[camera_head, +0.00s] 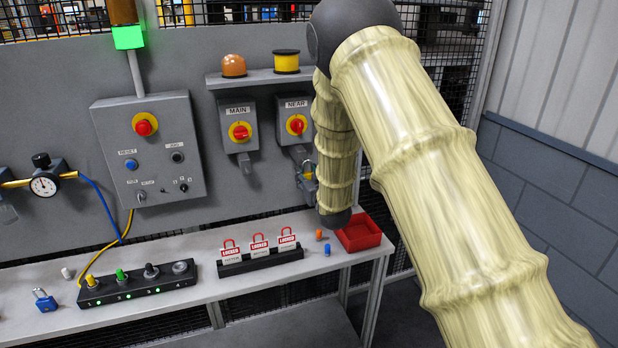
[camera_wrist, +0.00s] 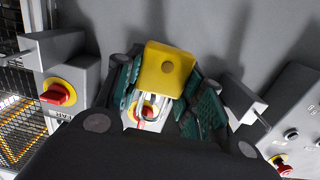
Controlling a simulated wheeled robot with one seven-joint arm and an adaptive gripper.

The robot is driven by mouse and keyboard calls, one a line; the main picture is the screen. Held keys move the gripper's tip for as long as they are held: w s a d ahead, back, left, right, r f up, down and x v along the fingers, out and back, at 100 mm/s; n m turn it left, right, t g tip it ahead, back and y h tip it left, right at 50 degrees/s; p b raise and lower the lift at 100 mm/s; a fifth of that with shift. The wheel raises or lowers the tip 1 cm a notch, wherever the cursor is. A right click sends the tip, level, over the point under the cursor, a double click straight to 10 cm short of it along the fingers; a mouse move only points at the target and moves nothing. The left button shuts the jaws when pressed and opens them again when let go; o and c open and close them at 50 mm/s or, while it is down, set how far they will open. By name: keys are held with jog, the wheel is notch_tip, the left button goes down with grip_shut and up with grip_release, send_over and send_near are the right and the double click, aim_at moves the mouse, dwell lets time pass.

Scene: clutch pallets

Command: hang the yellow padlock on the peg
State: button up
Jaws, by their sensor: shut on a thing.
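The yellow padlock (camera_wrist: 168,70) is held between the green-padded fingers of my gripper (camera_wrist: 165,90) in the wrist view. Its yellow body faces the camera, and its pale metal shackle shows below it between the fingers. A red knob on a yellow plate (camera_wrist: 148,108) shows behind the shackle. In the head view my arm covers most of the gripper; a small yellow and grey patch shows just below the NEAR switch (camera_head: 297,125), beside my arm. I cannot make out the peg in either view.
The MAIN switch (camera_head: 239,132) and control box (camera_head: 150,150) are on the grey panel. A shelf (camera_head: 262,78) sits above the switches. On the bench are a red tray (camera_head: 359,234), a rack of LOCKED tags (camera_head: 260,262), a button strip (camera_head: 140,288) and a blue padlock (camera_head: 44,300).

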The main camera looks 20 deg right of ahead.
jog(key=shift+w, duration=1)
jog(key=shift+w+f+b, duration=0.55)
jog(key=shift+w+b, duration=0.15)
jog(key=shift+b, duration=0.05)
jog(key=o, duration=1.2)
jog(key=shift+c, duration=0.2)
jog(key=shift+s, duration=0.1)
